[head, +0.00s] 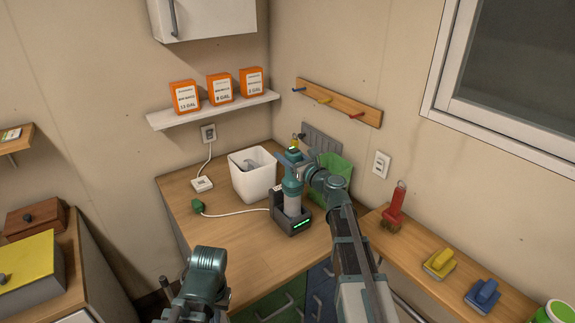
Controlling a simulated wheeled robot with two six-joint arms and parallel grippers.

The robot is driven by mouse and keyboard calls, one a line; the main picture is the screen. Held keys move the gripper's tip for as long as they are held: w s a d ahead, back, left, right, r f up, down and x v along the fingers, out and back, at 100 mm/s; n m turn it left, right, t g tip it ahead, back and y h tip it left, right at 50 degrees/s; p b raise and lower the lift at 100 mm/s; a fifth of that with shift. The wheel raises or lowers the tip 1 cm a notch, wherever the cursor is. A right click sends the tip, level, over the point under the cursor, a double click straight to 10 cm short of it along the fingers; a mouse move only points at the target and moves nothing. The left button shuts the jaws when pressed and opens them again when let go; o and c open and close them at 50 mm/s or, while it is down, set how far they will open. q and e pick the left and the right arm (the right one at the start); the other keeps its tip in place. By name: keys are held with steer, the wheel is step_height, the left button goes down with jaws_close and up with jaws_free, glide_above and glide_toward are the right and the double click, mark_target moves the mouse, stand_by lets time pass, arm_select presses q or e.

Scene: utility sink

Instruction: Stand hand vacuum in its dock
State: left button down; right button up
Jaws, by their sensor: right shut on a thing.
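The hand vacuum (292,197), teal above and pale below, stands about upright with its lower end in the dark grey dock (291,222). Green lights show on the dock's front. My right gripper (290,160) is shut on the upper part of the vacuum; its wrist hides some of the top. I cannot tell whether the vacuum rests fully on the dock's floor. My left gripper (172,299) is low at the front left, away from the dock; its fingers are hard to make out.
A white bin (252,183) stands left of the dock and a green container (339,172) behind my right arm. Brushes (440,261) lie on the right counter. The counter's front left is clear.

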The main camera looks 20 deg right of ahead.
steer(key=shift+f+b, duration=0.3)
steer(key=shift+f, duration=0.45)
steer(key=shift+f, duration=0.15)
steer(key=o, duration=1.4)
steer(key=shift+c, duration=0.2)
steer(key=shift+r, duration=0.3)
steer(key=v, duration=1.2)
steer(key=shift+f, duration=0.1)
